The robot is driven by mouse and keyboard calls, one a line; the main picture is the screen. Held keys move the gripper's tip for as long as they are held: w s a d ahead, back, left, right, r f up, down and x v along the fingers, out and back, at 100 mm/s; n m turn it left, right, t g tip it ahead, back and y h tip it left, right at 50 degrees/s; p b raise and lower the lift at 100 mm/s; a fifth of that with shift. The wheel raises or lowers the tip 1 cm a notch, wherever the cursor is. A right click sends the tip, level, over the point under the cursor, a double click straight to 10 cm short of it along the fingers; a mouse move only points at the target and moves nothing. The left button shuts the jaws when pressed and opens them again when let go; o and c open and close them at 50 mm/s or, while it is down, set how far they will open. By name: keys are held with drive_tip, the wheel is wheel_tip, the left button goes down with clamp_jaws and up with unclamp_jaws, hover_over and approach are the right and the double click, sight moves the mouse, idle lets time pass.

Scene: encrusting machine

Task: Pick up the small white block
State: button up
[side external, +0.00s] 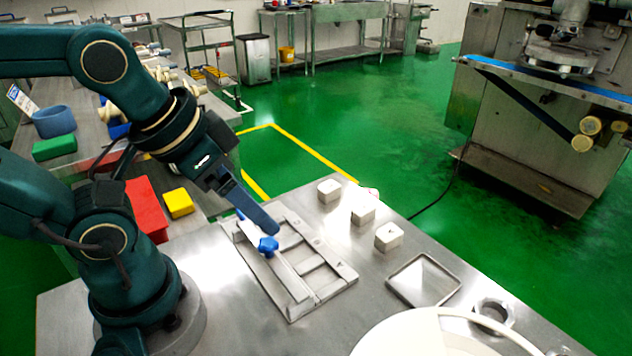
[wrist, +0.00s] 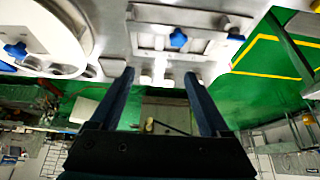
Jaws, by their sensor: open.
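Three small white blocks stand apart on the steel table in the side external view: a far one (side external: 329,191), a middle one (side external: 362,214) and a near one (side external: 388,237). Which one the task means cannot be told. My gripper (side external: 273,225) is above the metal frame plate, to the left of the blocks and apart from them. In the wrist view my gripper (wrist: 160,75) has its two fingers spread with nothing held between them. Small pale shapes show beyond and between the fingertips there, too small to tell apart well.
The metal frame plate (side external: 318,292) with a blue knob (side external: 268,246) lies below my gripper. A square metal tray (side external: 402,296), a metal nut (side external: 494,312) and a large white lid (side external: 415,335) are toward the front right. Bare table lies between the plate and the blocks.

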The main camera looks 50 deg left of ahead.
drive_tip(key=w+r+m+t, duration=0.1)
drive_tip(key=w+r, duration=0.2)
drive_tip(key=w, duration=0.1)
drive_tip(key=n+g, duration=0.1)
hover_over(328, 186)
drive_tip(key=s+d, duration=0.1)
drive_tip(key=d, duration=0.1)
wheel_tip(328, 186, down, 9)
drive_tip(key=shift+n+g, duration=0.5)
drive_tip(key=f, duration=0.1)
drive_tip(key=a+f, duration=0.1)
drive_tip(key=s+f, duration=0.1)
drive_tip(key=f, duration=0.1)
drive_tip(key=shift+s+a, duration=0.1)
drive_tip(key=shift+a, duration=0.25)
drive_tip(key=shift+x, duration=2.45)
drive_tip(key=shift+a, duration=0.15)
